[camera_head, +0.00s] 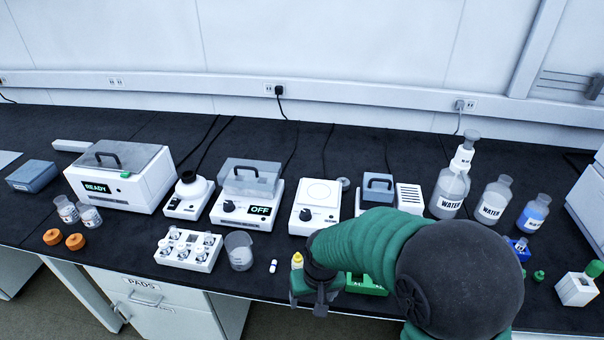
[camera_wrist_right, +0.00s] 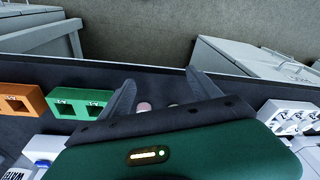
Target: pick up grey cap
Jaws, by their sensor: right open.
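My right gripper (camera_head: 312,292) hangs over the front of the black bench, beside a small yellow-topped vial (camera_head: 297,260). In the right wrist view its two dark fingers (camera_wrist_right: 159,92) are spread apart with nothing clamped between them. A small pale pinkish round piece (camera_wrist_right: 143,107) lies on the bench in the gap between the fingers, and a darker small piece (camera_wrist_right: 172,105) lies beside it, partly hidden by the gripper body. I cannot tell whether either is the grey cap. My left gripper is not in view.
A clear beaker (camera_head: 239,251) and a white vial rack (camera_head: 187,249) stand left of the gripper. A white vial (camera_head: 273,266) is nearer. A green holder (camera_head: 366,286) is partly behind my right arm, with an orange holder (camera_wrist_right: 22,103) beside it. The bench front edge is close.

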